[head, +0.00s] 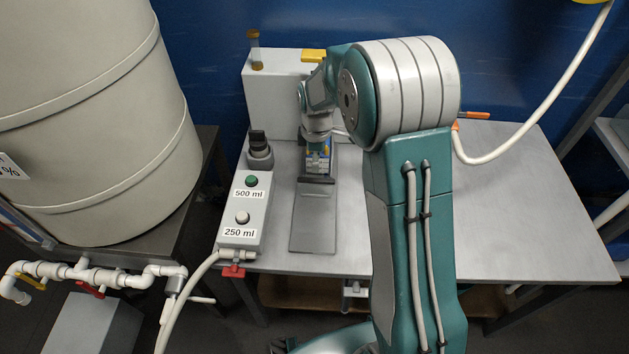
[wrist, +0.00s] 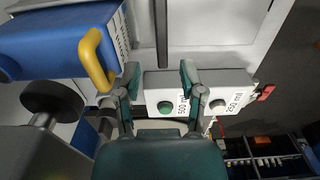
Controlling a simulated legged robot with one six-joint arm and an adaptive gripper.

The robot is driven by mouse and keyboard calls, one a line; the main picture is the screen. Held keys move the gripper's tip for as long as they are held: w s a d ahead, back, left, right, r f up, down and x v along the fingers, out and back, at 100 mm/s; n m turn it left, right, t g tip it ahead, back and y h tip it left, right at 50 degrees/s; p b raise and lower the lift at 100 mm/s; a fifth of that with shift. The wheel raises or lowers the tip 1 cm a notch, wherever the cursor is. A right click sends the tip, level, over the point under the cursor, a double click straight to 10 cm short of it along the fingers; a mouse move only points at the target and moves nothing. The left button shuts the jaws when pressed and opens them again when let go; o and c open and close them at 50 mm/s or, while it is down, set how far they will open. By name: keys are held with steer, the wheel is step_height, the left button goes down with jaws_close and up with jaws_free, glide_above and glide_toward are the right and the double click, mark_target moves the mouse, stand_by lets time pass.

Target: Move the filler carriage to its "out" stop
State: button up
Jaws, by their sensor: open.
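A blue body with lettering and a yellow handle, which looks like the filler carriage (wrist: 58,42), fills the upper left of the wrist view. Its yellow handle (wrist: 93,60) is just left of my gripper's left finger, not between the fingers. My gripper (wrist: 161,70) is open and empty, with the control box seen between and beyond its fingers. In the head view a small blue and yellow part of the carriage (head: 319,163) shows below my wrist, above a grey plate (head: 314,225) with a dark crossbar (head: 316,180). My fingertips are unclear there.
The grey control box (head: 243,215) has a green 500 ml button (head: 251,181) and a white 250 ml button (head: 242,217). A white housing (head: 272,98) stands behind. A large beige tank (head: 95,120) is at left. The table's right side (head: 530,220) is clear.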

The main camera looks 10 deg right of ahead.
mark_target(316, 179)
step_height(316, 179, down, 10)
stand_by(0.4)
jaws_close()
